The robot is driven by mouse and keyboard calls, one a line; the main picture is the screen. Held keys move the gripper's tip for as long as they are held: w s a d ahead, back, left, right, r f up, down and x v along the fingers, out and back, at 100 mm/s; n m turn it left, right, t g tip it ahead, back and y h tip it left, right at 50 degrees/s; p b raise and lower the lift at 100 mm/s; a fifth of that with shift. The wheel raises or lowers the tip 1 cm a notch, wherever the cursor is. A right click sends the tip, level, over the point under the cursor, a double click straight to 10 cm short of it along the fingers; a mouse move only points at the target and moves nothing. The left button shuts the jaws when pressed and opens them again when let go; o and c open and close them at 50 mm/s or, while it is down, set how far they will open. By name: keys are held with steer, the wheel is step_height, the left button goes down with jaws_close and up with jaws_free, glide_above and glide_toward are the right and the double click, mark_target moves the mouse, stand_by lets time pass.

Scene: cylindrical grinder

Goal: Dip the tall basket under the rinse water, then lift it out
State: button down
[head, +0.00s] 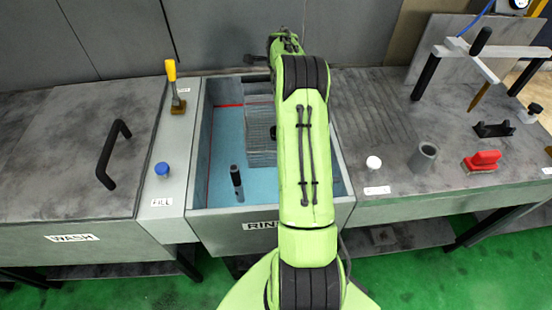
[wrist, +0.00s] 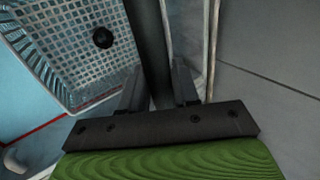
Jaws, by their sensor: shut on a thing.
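The tall basket (head: 260,125) is a grey mesh box inside the outline of the rinse tank (head: 272,222), partly hidden behind my arm. In the wrist view I look into its mesh inside (wrist: 75,45), where a small dark round thing shows. My gripper (wrist: 158,88) is shut on a dark bar (wrist: 148,35) beside the mesh, which looks like the basket's handle. The rinse water (head: 228,145) is light blue with a red line along the tank wall. I cannot tell how deep the basket's bottom is.
A dark upright post (head: 236,183) stands at the tank's front. The closed wash lid (head: 70,150), blue fill knob (head: 162,169) and yellow-handled tool (head: 172,85) are at left. A white knob (head: 374,162), grey cup (head: 423,157) and red brush (head: 483,160) are at right.

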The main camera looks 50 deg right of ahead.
step_height(320, 180, up, 21)
steer(key=p, duration=1.5)
steer(key=shift+f, duration=0.15)
stand_by(1.7)
